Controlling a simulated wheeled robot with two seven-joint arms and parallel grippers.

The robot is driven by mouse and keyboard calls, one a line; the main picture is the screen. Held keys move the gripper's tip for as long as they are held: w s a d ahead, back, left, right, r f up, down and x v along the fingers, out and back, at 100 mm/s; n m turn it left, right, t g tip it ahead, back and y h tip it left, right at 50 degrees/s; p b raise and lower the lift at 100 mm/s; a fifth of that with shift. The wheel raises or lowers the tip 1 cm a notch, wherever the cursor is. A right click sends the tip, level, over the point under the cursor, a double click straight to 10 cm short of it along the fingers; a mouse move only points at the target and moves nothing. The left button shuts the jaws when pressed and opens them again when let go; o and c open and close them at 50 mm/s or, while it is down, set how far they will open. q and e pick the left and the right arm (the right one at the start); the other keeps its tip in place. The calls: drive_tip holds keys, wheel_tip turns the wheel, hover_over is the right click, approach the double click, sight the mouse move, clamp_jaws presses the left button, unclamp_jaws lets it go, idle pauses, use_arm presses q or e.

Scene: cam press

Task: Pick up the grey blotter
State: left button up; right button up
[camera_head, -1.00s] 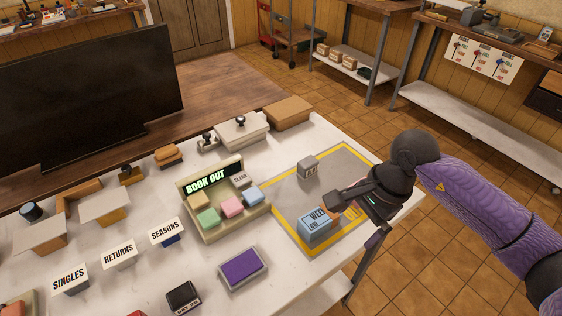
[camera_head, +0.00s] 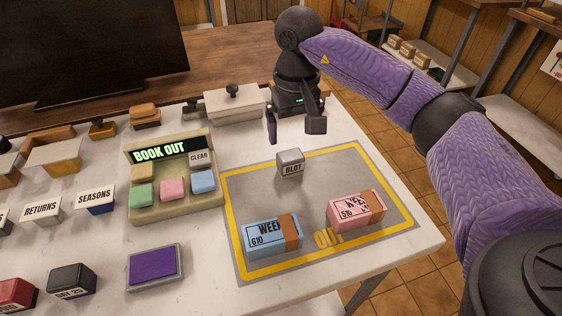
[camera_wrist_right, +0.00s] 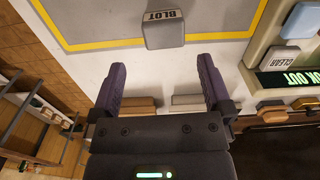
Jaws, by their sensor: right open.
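The grey blotter (camera_head: 290,163), a small block marked BLOT, stands near the back of the grey mat with a yellow border (camera_head: 238,228). In the right wrist view the blotter (camera_wrist_right: 164,30) sits beyond the fingertips, roughly between their lines. My right gripper (camera_head: 293,132) hangs just behind and above the blotter, fingers apart and empty. It also shows in the right wrist view (camera_wrist_right: 158,62), with a clear gap between its fingers. The blotter is not touched. My left gripper is not in view.
A blue block (camera_head: 272,236) and a pink block (camera_head: 356,211) lie on the mat's front part. The BOOK OUT console (camera_head: 174,220) with coloured keys stands left of the mat. A purple pad (camera_head: 154,267) lies in front. A white box (camera_head: 236,105) stands behind the console.

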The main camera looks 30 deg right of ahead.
sight(291, 155)
drive_tip(key=f+b, duration=0.1)
drive_tip(key=f, duration=0.3)
drive_tip(key=f+b, duration=0.1)
drive_tip(key=f, duration=0.4)
drive_tip(key=shift+w+a+f, duration=0.1)
drive_tip(key=shift+w+a, duration=0.05)
drive_tip(key=shift+a, duration=0.05)
drive_tip(key=shift+c, duration=1.3)
drive_tip(key=c, duration=0.9)
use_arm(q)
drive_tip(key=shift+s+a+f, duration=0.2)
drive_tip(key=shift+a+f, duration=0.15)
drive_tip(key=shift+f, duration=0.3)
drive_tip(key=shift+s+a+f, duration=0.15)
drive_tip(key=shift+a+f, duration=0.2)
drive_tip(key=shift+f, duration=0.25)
use_arm(e)
drive_tip(key=shift+c, duration=0.2)
